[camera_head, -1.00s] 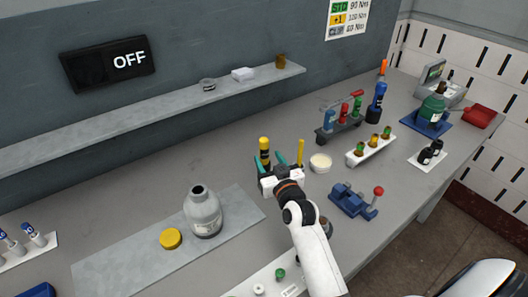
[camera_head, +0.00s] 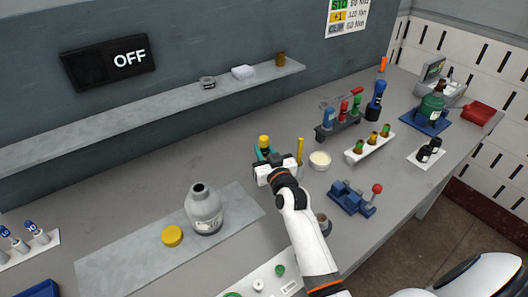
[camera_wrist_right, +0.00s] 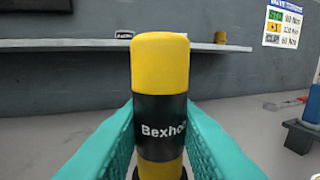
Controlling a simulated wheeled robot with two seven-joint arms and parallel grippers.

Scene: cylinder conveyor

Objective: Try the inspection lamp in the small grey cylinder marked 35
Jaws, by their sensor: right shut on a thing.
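A yellow and black cylinder (camera_wrist_right: 160,92) lettered "Bexhoo…" stands upright in the right wrist view; it looks like the inspection lamp. My right gripper (camera_head: 265,156) is shut on it, with a teal finger on each side. In the head view the yellow top (camera_head: 264,141) shows above the fingers; its lower end is hidden. A grey bottle-shaped cylinder (camera_head: 204,208) with a pale label stands on a grey mat (camera_head: 120,262), left of the gripper. Its marking is too small to read, so I cannot tell if it bears 35. My left gripper is out of view.
A yellow cap (camera_head: 172,236) lies beside the grey bottle. A yellow stick (camera_head: 300,151) and a round pale dish (camera_head: 319,160) are right of the gripper. A blue clamp (camera_head: 350,197) and a white vial rack (camera_head: 368,146) stand further right. A wall sign (camera_head: 105,62) reads OFF.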

